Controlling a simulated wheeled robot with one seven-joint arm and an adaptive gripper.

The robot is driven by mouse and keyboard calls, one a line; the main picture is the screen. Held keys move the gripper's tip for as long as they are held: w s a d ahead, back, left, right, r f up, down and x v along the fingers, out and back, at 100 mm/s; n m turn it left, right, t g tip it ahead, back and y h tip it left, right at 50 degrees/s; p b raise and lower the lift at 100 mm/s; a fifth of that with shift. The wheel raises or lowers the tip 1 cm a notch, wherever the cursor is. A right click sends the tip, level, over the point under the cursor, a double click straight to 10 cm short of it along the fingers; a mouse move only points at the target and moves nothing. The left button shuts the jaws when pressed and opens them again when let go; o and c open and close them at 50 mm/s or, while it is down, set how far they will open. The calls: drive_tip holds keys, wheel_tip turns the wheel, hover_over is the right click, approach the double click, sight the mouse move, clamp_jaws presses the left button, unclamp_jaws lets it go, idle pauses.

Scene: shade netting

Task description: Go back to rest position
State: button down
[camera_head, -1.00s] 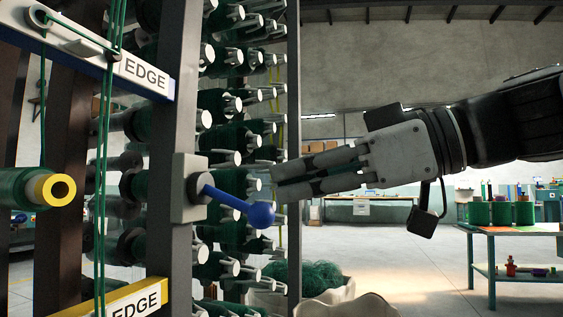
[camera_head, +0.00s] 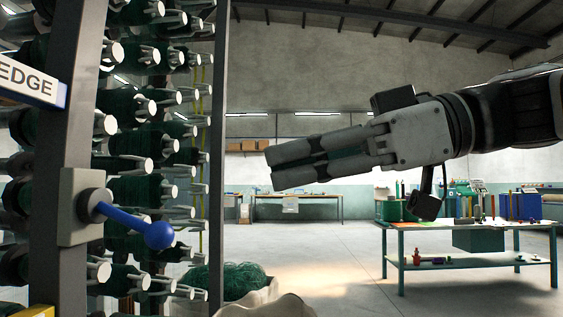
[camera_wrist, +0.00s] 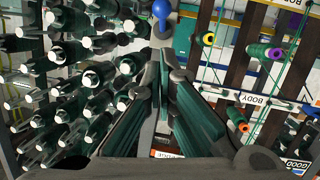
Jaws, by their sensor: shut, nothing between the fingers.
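My gripper (camera_head: 268,164) is stretched out to the left in the head view, shut and empty, at about mid-height. Its fingers are held close together in the air. To its left is a lever with a blue ball (camera_head: 159,235) on a grey box fixed to a dark upright post. The gripper is apart from the lever, above and to the right of it. In the wrist view the fingers (camera_wrist: 163,75) point up the picture, and the blue ball shows beyond their tips (camera_wrist: 161,9).
A rack of green yarn spools (camera_head: 135,190) fills the left side. A table (camera_head: 455,228) with containers and small items stands at the right. Sacks (camera_head: 265,306) with green netting (camera_head: 238,279) are on the floor at the bottom. The floor between is clear.

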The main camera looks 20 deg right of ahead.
idle(0.3)
drive_tip(key=s+a+f+m+g+h, duration=0.2)
drive_tip(key=s+f+m+h, duration=0.15)
drive_tip(key=f, duration=0.85)
drive_tip(key=s+d+f+m+g+h, duration=0.2)
drive_tip(key=s+d+f+m+h, duration=0.15)
drive_tip(key=f, duration=0.45)
drive_tip(key=s+d+f+m+g+h, duration=0.1)
drive_tip(key=s+d+f+m+h, duration=0.3)
drive_tip(key=f, duration=0.4)
drive_tip(key=s+d+f+m+g+h, duration=0.25)
drive_tip(key=s+f+m, duration=0.2)
drive_tip(key=f, duration=0.35)
wheel_tip(320, 180, up, 32)
drive_tip(key=n+t+p, duration=0.1)
drive_tip(key=t+p, duration=0.3)
drive_tip(key=p, duration=2.6)
drive_tip(key=shift+s+a+r, duration=0.15)
drive_tip(key=shift+s, duration=0.1)
drive_tip(key=shift+t, duration=0.25)
